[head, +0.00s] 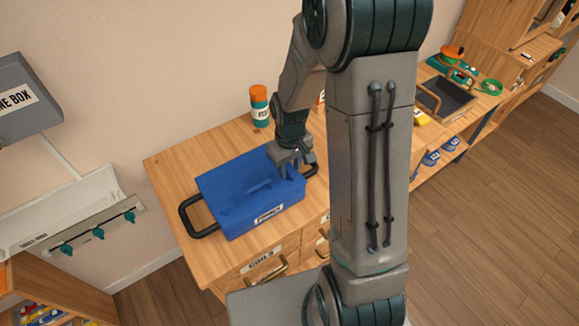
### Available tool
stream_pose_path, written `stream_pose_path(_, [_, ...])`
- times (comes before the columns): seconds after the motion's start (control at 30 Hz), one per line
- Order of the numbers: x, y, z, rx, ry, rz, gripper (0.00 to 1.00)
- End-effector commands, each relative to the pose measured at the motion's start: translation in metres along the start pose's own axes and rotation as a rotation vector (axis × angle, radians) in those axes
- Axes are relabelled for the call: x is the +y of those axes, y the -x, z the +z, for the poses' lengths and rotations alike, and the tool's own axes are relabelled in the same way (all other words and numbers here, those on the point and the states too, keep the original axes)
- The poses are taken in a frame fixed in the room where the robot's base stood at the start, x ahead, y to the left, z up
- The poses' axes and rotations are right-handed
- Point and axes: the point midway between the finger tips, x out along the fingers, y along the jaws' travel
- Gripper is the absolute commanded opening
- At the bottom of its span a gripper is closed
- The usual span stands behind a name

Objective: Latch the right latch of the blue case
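The blue case (235,203) sits on the wooden cabinet top, with a label (268,214) on its front and black loop handles at its left (188,222) and right (313,169) ends. My gripper (291,160) points down at the case's back right corner, close to the right handle. Whether it touches the case is unclear. Its fingers are too small to tell open from shut. I cannot make out the right latch; the gripper covers part of that corner.
An orange-capped green bottle (260,106) stands behind the case on the wooden cabinet top (165,165). My arm hides the cabinet's right part. A dark tray (450,98) sits further right. A grey box (25,98) is at the left. Wooden floor (490,210) is open at right.

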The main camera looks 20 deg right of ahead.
Motion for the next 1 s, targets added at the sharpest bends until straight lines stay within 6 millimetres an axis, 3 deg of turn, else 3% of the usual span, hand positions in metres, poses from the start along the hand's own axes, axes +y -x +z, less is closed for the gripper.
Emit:
stream_pose_path(0.47, [0.0001, -0.0111, 0.0002, 0.000, -0.001, 0.000, 0.33])
stream_pose_path(0.57, [0.0001, -0.0110, 0.0002, 0.000, -0.001, 0.000, 0.05])
stream_pose_path(0.6, [0.0000, -0.0110, 0.0002, 0.000, -0.001, 0.000, 0.00])
stream_pose_path(1.0, [-0.0002, -0.0120, 0.0000, 0.001, -0.043, 0.000, 0.00])
